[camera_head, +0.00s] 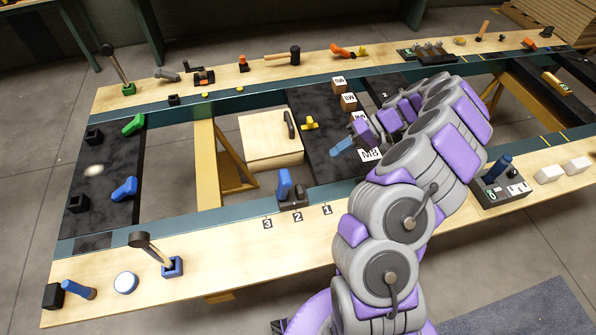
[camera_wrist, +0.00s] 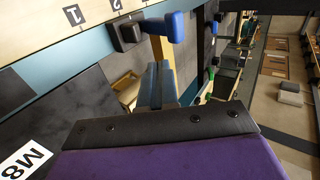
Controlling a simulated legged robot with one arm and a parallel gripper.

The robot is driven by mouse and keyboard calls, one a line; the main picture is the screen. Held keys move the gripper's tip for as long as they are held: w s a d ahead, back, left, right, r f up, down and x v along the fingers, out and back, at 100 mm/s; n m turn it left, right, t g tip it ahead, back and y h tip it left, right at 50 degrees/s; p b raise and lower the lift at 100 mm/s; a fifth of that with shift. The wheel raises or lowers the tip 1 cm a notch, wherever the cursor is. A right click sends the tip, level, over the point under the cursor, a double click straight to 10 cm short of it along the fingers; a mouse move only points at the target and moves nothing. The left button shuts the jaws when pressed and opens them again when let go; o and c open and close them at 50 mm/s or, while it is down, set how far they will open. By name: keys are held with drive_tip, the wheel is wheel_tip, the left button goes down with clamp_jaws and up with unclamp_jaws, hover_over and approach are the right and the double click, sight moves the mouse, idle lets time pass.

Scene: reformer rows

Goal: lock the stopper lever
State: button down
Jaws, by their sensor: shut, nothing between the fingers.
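The stopper lever (camera_head: 284,184) is a blue handle on a small dark grey base (camera_head: 293,201). It stands upright on the near rail's inner edge, behind the number labels, closest to label 2 (camera_head: 298,217). In the wrist view the blue handle (camera_wrist: 174,27) shows at the top, with its dark base (camera_wrist: 127,34) to its left. My gripper (camera_head: 338,148) is behind and to the right of the lever in the head view, apart from it. In the wrist view its fingertips (camera_wrist: 157,72) are together and empty, below the lever. Whether the lever is locked cannot be told.
Labels 3 (camera_head: 267,224) and 1 (camera_head: 327,210) lie on the near wooden board. White-labelled blocks (camera_head: 349,102) and a yellow piece (camera_head: 310,123) are on the dark panel behind. A wooden box (camera_head: 268,145) stands behind the lever. A hammer-like tool (camera_head: 150,250) stands at left.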

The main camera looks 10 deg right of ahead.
drive_tip(key=shift+f, duration=0.1)
drive_tip(key=shift+a+r+b+x, duration=0.25)
drive_tip(key=shift+b+x, duration=0.15)
drive_tip(key=shift+x, duration=1.85)
drive_tip(key=shift+a+r+b+x, duration=0.15)
drive_tip(key=shift+r+b+x, duration=0.2)
drive_tip(key=shift+x, duration=1.9)
drive_tip(key=shift+a+r+b+x, duration=0.2)
drive_tip(key=shift+b+x, duration=0.25)
drive_tip(key=shift+x, duration=1.85)
drive_tip(key=shift+r, duration=0.15)
